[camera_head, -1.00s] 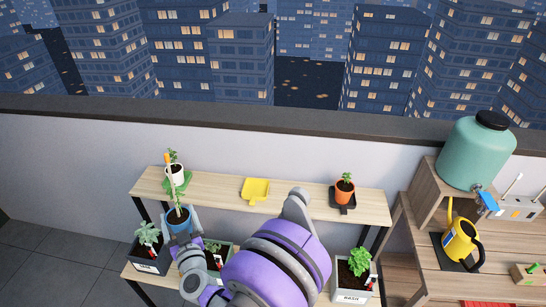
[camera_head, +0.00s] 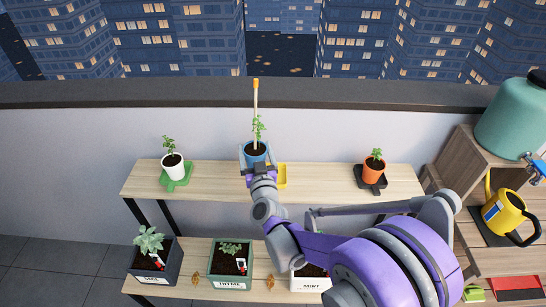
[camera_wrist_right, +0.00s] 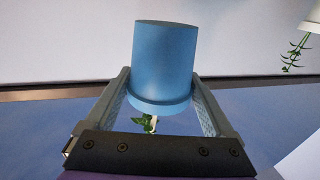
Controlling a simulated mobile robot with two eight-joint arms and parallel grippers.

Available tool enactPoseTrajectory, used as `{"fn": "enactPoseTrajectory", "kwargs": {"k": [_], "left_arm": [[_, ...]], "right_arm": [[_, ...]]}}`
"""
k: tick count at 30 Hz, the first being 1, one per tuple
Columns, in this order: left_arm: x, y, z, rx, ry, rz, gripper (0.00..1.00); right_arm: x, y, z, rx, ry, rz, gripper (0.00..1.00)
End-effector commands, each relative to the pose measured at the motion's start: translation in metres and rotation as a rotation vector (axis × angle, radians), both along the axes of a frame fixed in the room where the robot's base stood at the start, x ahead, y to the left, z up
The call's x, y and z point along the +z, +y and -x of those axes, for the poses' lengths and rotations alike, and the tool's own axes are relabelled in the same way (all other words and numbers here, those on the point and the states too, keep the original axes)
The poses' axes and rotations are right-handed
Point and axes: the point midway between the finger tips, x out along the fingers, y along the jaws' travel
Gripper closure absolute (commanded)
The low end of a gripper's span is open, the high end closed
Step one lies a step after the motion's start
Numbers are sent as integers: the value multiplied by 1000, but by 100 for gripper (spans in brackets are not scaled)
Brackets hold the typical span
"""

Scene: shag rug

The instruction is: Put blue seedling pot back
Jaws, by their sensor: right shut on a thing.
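The blue seedling pot (camera_head: 255,153) holds dark soil, a leafy seedling and a tall stake with an orange tip. My right gripper (camera_head: 256,160) is shut on it, near the middle of the upper shelf (camera_head: 220,178) in the head view. In the right wrist view the blue pot (camera_wrist_right: 165,62) sits between the two fingers (camera_wrist_right: 160,105). A yellow saucer (camera_head: 282,176) on the upper shelf is partly hidden behind the pot and gripper. I cannot tell whether the pot touches the shelf. My left gripper is not in view.
A white pot (camera_head: 173,166) on a green saucer stands left on the upper shelf, an orange pot (camera_head: 374,172) on a dark saucer right. Herb planters (camera_head: 230,281) fill the lower shelf. A yellow watering can (camera_head: 503,215) and green tank (camera_head: 515,118) stand at the right.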

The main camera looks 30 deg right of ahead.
Motion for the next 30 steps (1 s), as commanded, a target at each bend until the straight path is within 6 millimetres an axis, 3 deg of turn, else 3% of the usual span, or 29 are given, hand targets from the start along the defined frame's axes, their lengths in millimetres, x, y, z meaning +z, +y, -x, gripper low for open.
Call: {"fn": "enactPoseTrajectory", "kwargs": {"k": [1, 3, 9, 17, 30], "left_arm": [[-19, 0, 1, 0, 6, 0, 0], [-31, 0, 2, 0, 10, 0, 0], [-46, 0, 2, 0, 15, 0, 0], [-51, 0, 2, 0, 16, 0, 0], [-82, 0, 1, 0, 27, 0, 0]], "right_arm": [[-10, -16, 1, -11, 6, 3, 79], [-11, -31, 1, -16, 13, 1, 79], [-10, -54, 2, -26, 27, -2, 79], [-16, -56, 2, -26, 28, -4, 79], [-58, -55, 2, -26, 30, -3, 79]]}}
